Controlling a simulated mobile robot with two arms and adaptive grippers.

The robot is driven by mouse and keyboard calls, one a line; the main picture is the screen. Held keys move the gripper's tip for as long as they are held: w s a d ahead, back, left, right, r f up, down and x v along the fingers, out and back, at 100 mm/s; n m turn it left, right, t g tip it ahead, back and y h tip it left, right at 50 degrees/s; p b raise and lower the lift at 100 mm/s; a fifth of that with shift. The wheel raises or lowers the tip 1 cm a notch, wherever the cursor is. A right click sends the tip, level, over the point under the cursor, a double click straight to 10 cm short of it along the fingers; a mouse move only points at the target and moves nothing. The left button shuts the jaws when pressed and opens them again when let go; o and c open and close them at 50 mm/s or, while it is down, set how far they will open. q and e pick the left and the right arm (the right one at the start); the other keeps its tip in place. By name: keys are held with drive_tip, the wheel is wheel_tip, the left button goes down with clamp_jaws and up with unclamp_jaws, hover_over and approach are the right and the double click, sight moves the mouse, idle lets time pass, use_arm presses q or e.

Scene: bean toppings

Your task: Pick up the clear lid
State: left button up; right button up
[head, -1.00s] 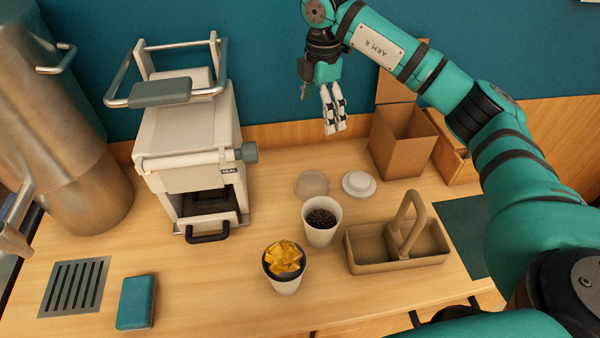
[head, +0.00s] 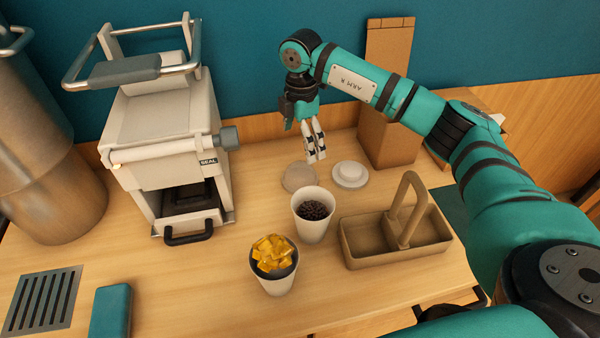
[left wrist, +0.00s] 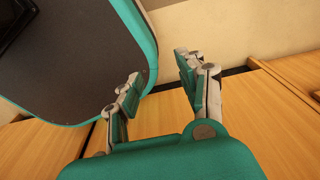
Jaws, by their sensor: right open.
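The clear lid (head: 299,178) is a low translucent dome lying on the wooden counter, behind the cup of dark beans. A white lid (head: 350,175) with a raised middle lies just to its right. My right gripper (head: 316,159) points down near the two lids, close to the clear lid's upper right side; its fingers are slightly apart and hold nothing. I cannot tell its exact height above the counter. My left gripper is outside the head view; in the left wrist view its fingers (left wrist: 157,75) are spread with nothing between them.
A white cup of dark beans (head: 313,228) and a cup with yellow cubes (head: 273,284) stand in front. A brown carrier (head: 376,252) with a handle is at right. The sealing machine (head: 165,130) stands at left, a cardboard box (head: 388,140) behind the lids.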

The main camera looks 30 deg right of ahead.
sight(300, 168)
wheel_tip(300, 168, down, 6)
drive_tip(key=shift+f+p, duration=0.15)
drive_tip(key=shift+p, duration=0.4)
drive_tip(key=f, duration=0.1)
drive_tip(key=f+p, duration=0.1)
drive_tip(key=f, duration=0.2)
drive_tip(key=shift+s+a+f+p, duration=0.15)
drive_tip(key=shift+a+p, duration=0.1)
drive_tip(key=shift+p, duration=0.15)
drive_tip(key=shift+f, duration=0.55)
use_arm(q)
drive_tip(key=shift+s+r, duration=0.25)
drive_tip(key=shift+r, duration=0.55)
drive_tip(key=shift+s+r, duration=0.25)
drive_tip(key=shift+r, duration=0.55)
use_arm(e)
drive_tip(key=c, duration=0.5)
